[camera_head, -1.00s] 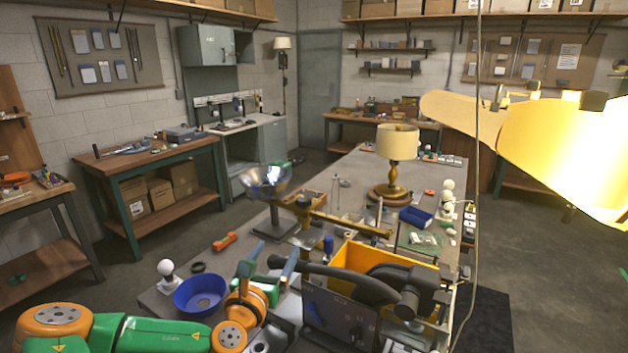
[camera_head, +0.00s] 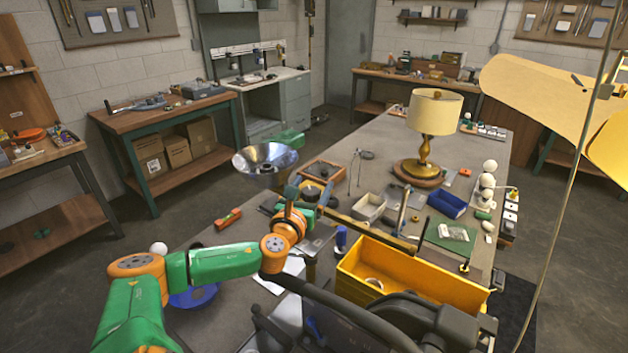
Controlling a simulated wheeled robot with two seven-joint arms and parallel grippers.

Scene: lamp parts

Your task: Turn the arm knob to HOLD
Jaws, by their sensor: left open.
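My left gripper (camera_head: 301,197) reaches from the left over the table, its blue-grey fingers spread apart. It is open around or just above the pivot end of a brass lamp arm (camera_head: 372,229); which of these I cannot tell. A shiny metal reflector bowl (camera_head: 265,160) stands just beyond the gripper, to its left. The arm knob and any HOLD marking are hidden or too small to make out near the fingers. My right gripper is not in view.
A table lamp (camera_head: 434,112) stands farther back. A blue bowl (camera_head: 194,296) lies partly under my arm. A large yellow-lit shade (camera_head: 540,98) hangs at right.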

